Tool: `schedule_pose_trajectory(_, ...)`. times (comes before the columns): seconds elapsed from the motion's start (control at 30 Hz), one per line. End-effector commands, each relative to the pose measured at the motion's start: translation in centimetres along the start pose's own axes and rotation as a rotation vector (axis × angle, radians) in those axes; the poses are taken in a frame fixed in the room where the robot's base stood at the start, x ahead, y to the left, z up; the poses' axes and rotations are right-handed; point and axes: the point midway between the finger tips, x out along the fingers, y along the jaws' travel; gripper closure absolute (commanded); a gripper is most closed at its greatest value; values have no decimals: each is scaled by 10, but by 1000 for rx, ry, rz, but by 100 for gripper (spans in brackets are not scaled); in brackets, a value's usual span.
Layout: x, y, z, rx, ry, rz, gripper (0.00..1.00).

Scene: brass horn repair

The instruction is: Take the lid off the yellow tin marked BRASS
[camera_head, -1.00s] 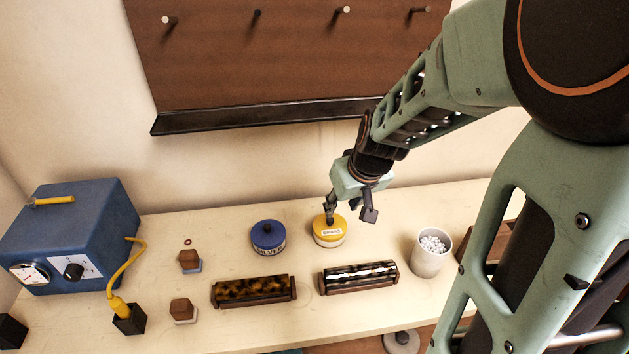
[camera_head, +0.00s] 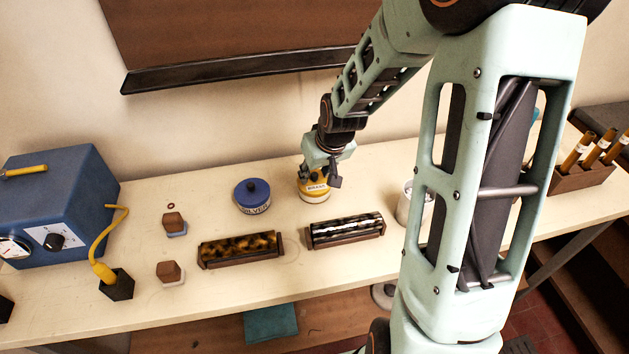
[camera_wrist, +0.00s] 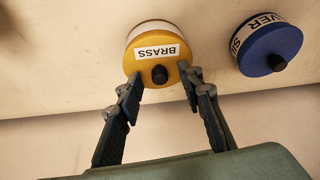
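The yellow tin marked BRASS (camera_head: 314,194) stands upright on the bench, its lid (camera_wrist: 157,50) on. The lid has a dark knob (camera_wrist: 160,74) and a white label reading BRASS. My gripper (camera_wrist: 162,78) is open, its two fingers apart on either side of the knob, with the tips over the lid's near part. Nothing is held between them. In the head view my gripper (camera_head: 318,174) is right at the top of the tin and hides part of the lid. Whether the fingertips touch the lid, I cannot tell.
A blue tin marked SILVER (camera_head: 252,196) stands just left of the yellow tin. Two brown-framed rollers (camera_head: 240,249) (camera_head: 345,231) lie in front. A pale cup (camera_head: 405,205) is to the right, partly hidden by my arm. A blue box (camera_head: 60,205) stands far left.

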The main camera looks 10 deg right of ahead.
Motion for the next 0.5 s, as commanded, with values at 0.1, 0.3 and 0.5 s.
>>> schedule_pose_trajectory(0.1, 3, 0, 0, -1, 1, 0, 66)
schedule_pose_trajectory(0.3, 3, 0, 0, -1, 1, 1, 69)
schedule_pose_trajectory(0.5, 3, 0, 0, -1, 1, 1, 91)
